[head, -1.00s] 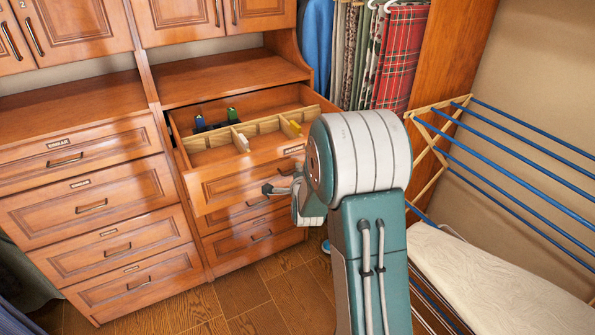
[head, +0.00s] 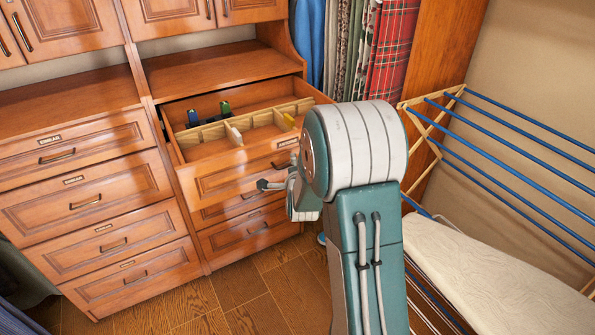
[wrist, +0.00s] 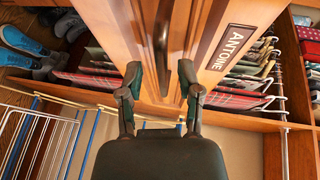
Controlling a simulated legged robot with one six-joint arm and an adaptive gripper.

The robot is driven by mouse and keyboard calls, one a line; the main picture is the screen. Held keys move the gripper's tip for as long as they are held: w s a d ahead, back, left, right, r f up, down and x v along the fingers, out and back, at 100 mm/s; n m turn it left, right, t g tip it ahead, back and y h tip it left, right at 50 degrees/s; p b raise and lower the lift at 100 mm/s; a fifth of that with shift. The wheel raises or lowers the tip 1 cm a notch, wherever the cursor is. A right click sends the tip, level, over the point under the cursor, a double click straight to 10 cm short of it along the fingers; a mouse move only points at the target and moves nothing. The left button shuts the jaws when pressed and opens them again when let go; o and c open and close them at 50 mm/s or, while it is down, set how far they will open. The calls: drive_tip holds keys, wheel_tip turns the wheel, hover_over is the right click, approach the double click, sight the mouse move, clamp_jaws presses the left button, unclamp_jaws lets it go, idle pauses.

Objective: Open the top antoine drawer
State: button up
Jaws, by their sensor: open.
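The top Antoine drawer (head: 235,172) stands pulled well out of the right-hand cabinet column in the head view. Its inside shows wooden dividers (head: 205,132) and several small coloured items. In the wrist view its front carries an "ANTOINE" label (wrist: 229,44) and a dark bar handle (wrist: 162,45). My gripper (wrist: 160,75) is open, with its two fingertips on either side of the handle's near end. I cannot tell whether either finger touches it. In the head view my gripper (head: 274,183) is at the drawer front, partly hidden by my arm.
More closed drawers (head: 250,225) lie below the open one, and another drawer column (head: 85,195) stands to the left. A drying rack with blue rods (head: 500,120) and an ironing board (head: 490,265) are on the right. Clothes (head: 390,50) hang behind. Wooden floor (head: 240,285) is bare before the cabinets.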

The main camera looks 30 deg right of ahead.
drive_tip(key=v, duration=1.1)
drive_tip(key=shift+s, duration=0.2)
drive_tip(key=shift+d+f, duration=0.1)
drive_tip(key=shift+d, duration=0.05)
drive_tip(key=s+a+r+n+g+y, duration=0.55)
drive_tip(key=s+a+r+n, duration=0.35)
drive_tip(key=s+a+n, duration=0.55)
drive_tip(key=s+r+n+g, duration=0.1)
drive_tip(key=s+n+g, duration=0.2)
drive_tip(key=s+n, duration=0.4)
drive_tip(key=shift+s+d+r+g, duration=0.15)
drive_tip(key=shift+s+g, duration=0.2)
drive_tip(key=shift+s, duration=0.6)
idle(3.4)
